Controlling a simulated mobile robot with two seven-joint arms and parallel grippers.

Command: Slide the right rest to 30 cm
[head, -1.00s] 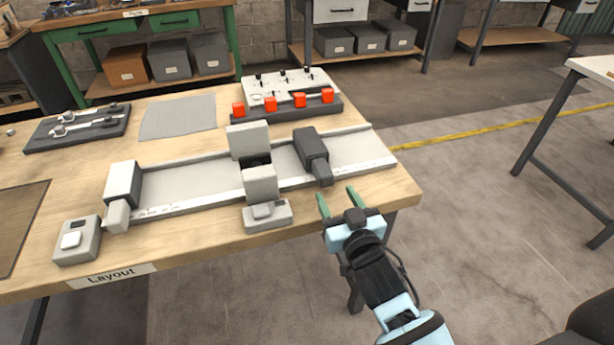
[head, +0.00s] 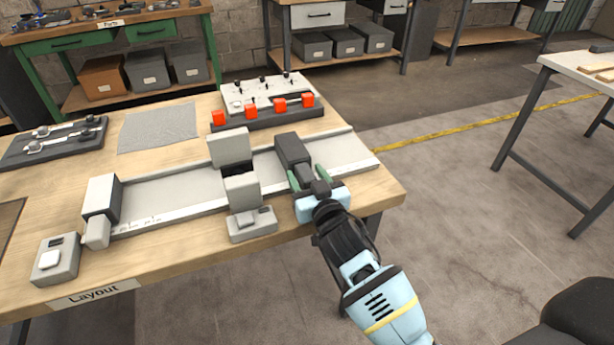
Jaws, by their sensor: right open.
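The right rest (head: 292,150) is a dark block with a front handle, on the right part of a pale rail (head: 341,153) with a scale along its front edge. My right gripper (head: 309,178) is open, its green fingers on either side of the rest's handle at the front edge of the rail. I cannot tell whether the fingers touch the handle. The left rest (head: 102,200), with a pale front handle, sits at the rail's left end. A grey gantry block (head: 231,148) stands across the rail between the rests. The scale marks are too small to read. My left gripper is not in view.
A small grey box (head: 252,225) stands in front of the gantry, and another button box (head: 57,259) at the front left. Behind the rail are a dark strip with several red blocks (head: 251,112) and a white panel (head: 290,86). The table's right corner is bare.

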